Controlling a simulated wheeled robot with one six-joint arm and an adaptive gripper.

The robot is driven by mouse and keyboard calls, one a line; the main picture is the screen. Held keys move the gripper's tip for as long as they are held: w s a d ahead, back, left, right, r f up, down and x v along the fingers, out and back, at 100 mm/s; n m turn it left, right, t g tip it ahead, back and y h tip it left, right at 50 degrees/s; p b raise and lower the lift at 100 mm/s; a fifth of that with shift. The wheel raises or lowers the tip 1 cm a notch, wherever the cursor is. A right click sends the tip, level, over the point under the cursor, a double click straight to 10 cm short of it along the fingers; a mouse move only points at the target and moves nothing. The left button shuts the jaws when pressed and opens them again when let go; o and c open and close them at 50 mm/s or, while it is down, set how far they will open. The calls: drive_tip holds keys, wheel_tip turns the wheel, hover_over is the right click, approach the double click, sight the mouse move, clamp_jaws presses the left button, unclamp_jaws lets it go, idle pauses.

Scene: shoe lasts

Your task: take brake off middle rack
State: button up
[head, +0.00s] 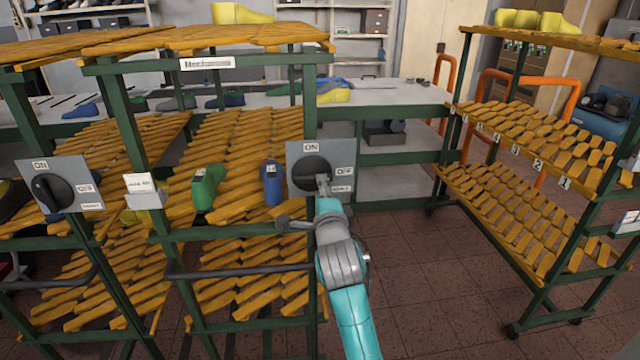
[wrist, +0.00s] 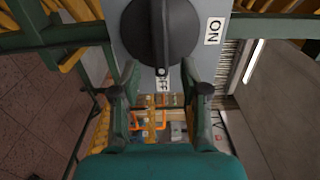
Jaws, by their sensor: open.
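The brake panel (head: 346,153) of the middle rack is a grey plate on a green post, with ON at the top and OFF at the right. Its black round knob (head: 308,172) is partly covered by my gripper (head: 323,184). In the wrist view the knob (wrist: 160,32) is close, just beyond the fingertips. Its raised bar lines up with the OFF label, and a pale mark shows at that end. My gripper (wrist: 160,95) is open and empty, its fingers to either side of the OFF label. Whether a finger touches the knob I cannot tell.
A similar ON/OFF panel (head: 62,184) is on the left rack. Green and blue shoe lasts (head: 206,186) lie on the middle rack's slatted shelf. A dark bar (head: 240,271) crosses its front below. Another slatted rack (head: 520,220) stands right, with open tiled floor between.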

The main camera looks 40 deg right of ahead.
drive_tip(key=v, duration=0.7)
drive_tip(key=shift+s+a, duration=0.15)
drive_tip(key=shift+s, duration=0.05)
drive_tip(key=shift+f, duration=0.1)
drive_tip(key=s+a+f+n+y, duration=0.3)
drive_tip(key=s+a+f+n, duration=0.4)
drive_tip(key=f, duration=0.3)
drive_tip(key=s+a+f+n+y, duration=0.4)
drive_tip(key=s+a+f+n, duration=0.35)
drive_tip(key=f, duration=0.25)
drive_tip(key=s+a+f+n+y, duration=0.1)
drive_tip(key=s+a+n, duration=0.1)
drive_tip(key=s, duration=0.6)
drive_tip(key=s+a+n+y, duration=0.1)
drive_tip(key=s+a+n, duration=0.1)
drive_tip(key=s+n, duration=0.3)
drive_tip(key=s+a+f+n+y, duration=0.1)
drive_tip(key=s+a+n, duration=0.1)
drive_tip(key=s, duration=0.9)
drive_tip(key=shift+a+f+n, duration=0.2)
drive_tip(key=shift+f+n, duration=0.1)
drive_tip(key=shift+n, duration=0.45)
